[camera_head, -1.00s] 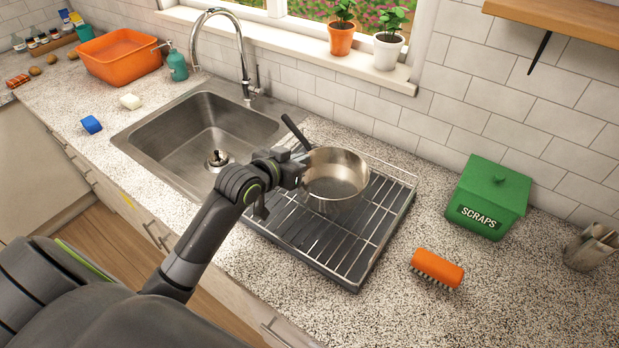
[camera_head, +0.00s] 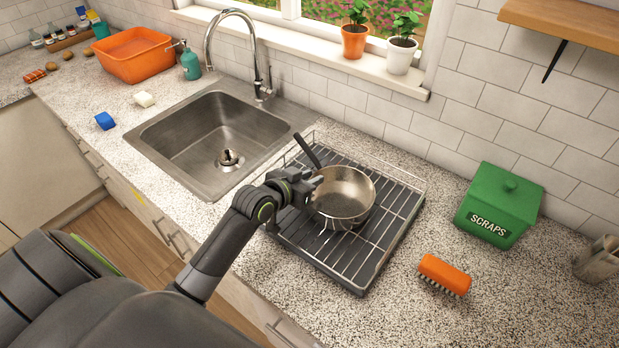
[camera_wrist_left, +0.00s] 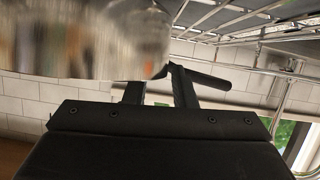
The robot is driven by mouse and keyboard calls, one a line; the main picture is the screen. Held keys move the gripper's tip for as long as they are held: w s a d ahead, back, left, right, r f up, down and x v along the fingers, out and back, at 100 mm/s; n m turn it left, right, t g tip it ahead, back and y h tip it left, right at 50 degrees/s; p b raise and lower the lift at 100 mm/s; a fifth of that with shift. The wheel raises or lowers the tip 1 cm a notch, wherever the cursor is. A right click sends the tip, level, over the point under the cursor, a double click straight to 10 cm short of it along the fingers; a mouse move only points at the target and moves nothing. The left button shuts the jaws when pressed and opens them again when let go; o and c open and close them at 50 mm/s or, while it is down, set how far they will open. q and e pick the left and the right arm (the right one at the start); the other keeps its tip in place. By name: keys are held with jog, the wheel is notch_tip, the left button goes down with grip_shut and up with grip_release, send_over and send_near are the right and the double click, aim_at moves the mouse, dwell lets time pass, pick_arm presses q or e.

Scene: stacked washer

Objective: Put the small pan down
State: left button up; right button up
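The small pan (camera_head: 352,203) is a shiny steel pan with a dark handle. It is at the dish rack (camera_head: 352,279), upright, and its base looks to be on or just above the wires; I cannot tell which. My left gripper (camera_head: 312,185) is at the pan's left side, near the handle's root, and appears shut on it. In the left wrist view the pan's blurred wall (camera_wrist_left: 90,45) hides one fingertip, and the other finger crosses near the dark handle (camera_wrist_left: 210,79). My right gripper is not in view.
The sink (camera_head: 205,135) lies left of the rack, under the tap (camera_head: 262,60). A green scraps bin (camera_head: 500,200) and an orange brush (camera_head: 443,272) stand to the right. The rack's right and front parts are bare.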

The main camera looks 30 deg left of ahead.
pick_arm(q)
jog(key=shift+r, duration=0.1)
jog(key=b+v, duration=0.1)
jog(key=v, duration=1.1)
jog(key=shift+d, duration=0.1)
jog(key=shift+s, duration=0.1)
dwell(0.4)
